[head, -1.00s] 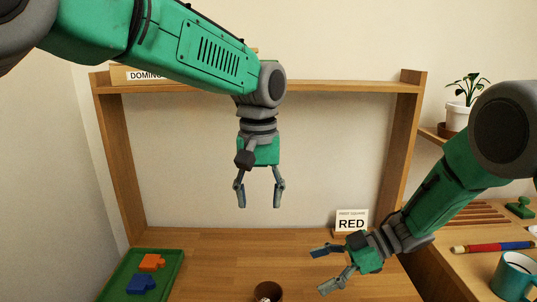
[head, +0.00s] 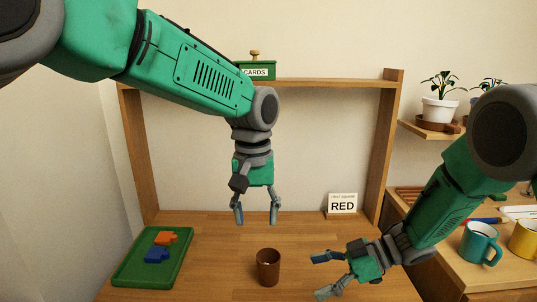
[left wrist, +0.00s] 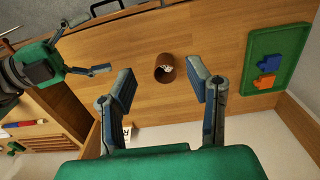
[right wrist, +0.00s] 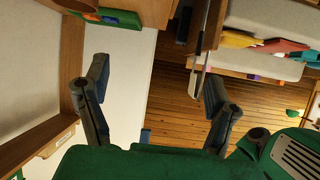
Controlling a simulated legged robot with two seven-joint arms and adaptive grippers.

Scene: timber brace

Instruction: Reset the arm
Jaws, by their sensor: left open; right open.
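My left gripper (head: 256,208) hangs fingers down above the back of the wooden table, open and empty. Its spread fingers also show in the left wrist view (left wrist: 162,98). My right gripper (head: 322,273) is low at the right of the table, open and empty, with its fingers pointing left in the head view. In the right wrist view its fingers (right wrist: 160,95) are spread with nothing between them. A brown cup (head: 268,267) stands upright on the table between the two grippers, apart from both. Something pale shows inside it in the left wrist view (left wrist: 165,68).
A green tray (head: 126,272) holds an orange piece (head: 166,238) and a blue piece (head: 156,255) at the left. A RED sign (head: 342,204) stands at the back right. A shelf frame (head: 330,84) spans the back. Mugs (head: 480,245) stand on the right side surface.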

